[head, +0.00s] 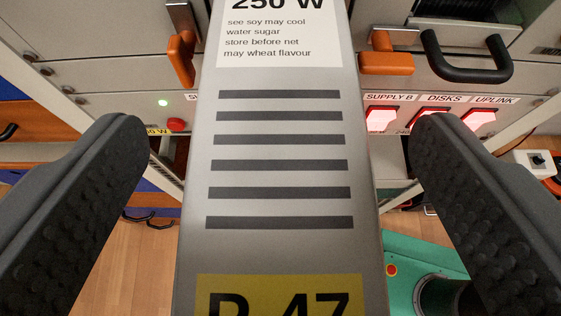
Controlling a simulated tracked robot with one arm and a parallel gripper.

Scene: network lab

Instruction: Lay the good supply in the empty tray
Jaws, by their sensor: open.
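A long grey supply unit (281,175) fills the middle of the head view. It has dark vent slots, a white label reading "250 W" and a yellow label that seems to read "P-47". My gripper (275,135) is open, with one dark padded finger on each side of the unit. Gaps show between both fingers and the unit. The unit hides the middle of the cabinet behind it. I cannot make out the empty tray.
Behind is a grey cabinet with orange latches (181,59) and (386,63), a black handle (467,70) and lit red buttons (382,119) under "SUPPLY B", "DISKS" and "UPLINK". A green surface (410,262) lies lower right.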

